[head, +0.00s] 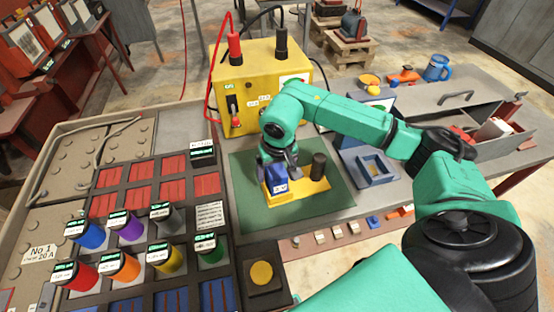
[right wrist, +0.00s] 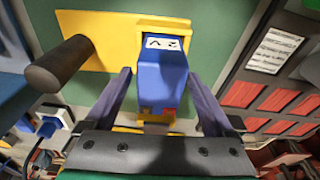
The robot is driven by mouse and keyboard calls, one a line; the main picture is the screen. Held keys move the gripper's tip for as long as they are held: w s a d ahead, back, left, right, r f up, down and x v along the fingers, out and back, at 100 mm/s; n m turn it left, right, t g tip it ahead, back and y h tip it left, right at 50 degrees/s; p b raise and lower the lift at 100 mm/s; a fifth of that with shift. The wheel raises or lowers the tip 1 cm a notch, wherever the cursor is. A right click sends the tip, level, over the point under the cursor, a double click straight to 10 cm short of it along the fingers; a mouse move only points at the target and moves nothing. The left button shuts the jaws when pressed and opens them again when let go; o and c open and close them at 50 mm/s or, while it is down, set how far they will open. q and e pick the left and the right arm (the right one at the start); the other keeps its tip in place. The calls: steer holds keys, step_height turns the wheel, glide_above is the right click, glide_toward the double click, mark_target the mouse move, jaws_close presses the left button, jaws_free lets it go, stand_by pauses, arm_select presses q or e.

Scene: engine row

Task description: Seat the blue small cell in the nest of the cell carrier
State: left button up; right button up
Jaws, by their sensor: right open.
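The blue small cell (head: 278,181) stands at the left end of the yellow cell carrier (head: 303,190), on the green mat (head: 240,200). In the right wrist view the blue cell (right wrist: 162,80) has a white label with dark marks at its far end, and a yellow frame of the carrier (right wrist: 100,42) borders that end. Whether the cell is fully down in the nest cannot be told. My right gripper (head: 277,160) is open, with one finger on each side of the cell and gaps visible. My left gripper is not in view.
A dark cylinder (head: 319,165) rises from the carrier's right end. A yellow box (head: 255,90) with red and black leads stands behind. A rack of coloured cells (head: 128,268) is at left, a blue-grey fixture (head: 375,168) at right. The front of the mat is clear.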

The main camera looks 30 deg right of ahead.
steer(key=r, duration=0.3)
steer(key=s+r+b, duration=0.1)
steer(key=r, duration=0.3)
steer(key=r+b, duration=0.1)
steer(key=r, duration=0.2)
steer(key=shift+s+a+r, duration=0.15)
steer(key=shift+s+r, duration=0.05)
steer(key=shift+s, duration=0.15)
